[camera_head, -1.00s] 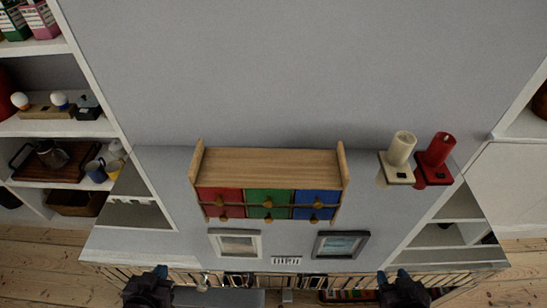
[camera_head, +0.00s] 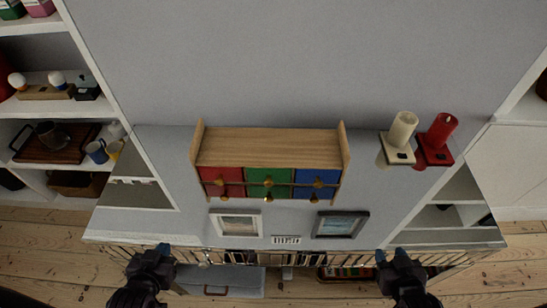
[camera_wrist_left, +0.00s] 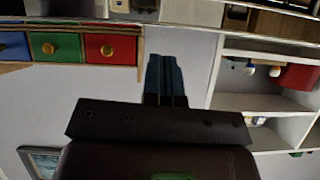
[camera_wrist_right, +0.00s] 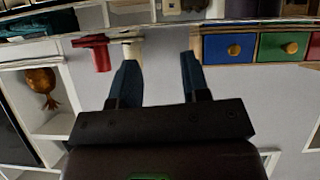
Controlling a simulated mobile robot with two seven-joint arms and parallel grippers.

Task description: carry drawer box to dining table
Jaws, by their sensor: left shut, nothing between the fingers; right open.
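The drawer box (camera_head: 268,146) is a light wooden case with red, green and blue drawers and round knobs. It stands against the grey wall in the middle of the head view. Its drawer fronts also show in the left wrist view (camera_wrist_left: 57,47) and the right wrist view (camera_wrist_right: 256,46). My left gripper (camera_head: 163,248) is shut and empty, in front of the box and to its left. My right gripper (camera_head: 391,254) is open and empty, in front and to the right. Both are apart from the box. No dining table is visible.
Shelves with mugs and a tray (camera_head: 55,143) stand at the left.

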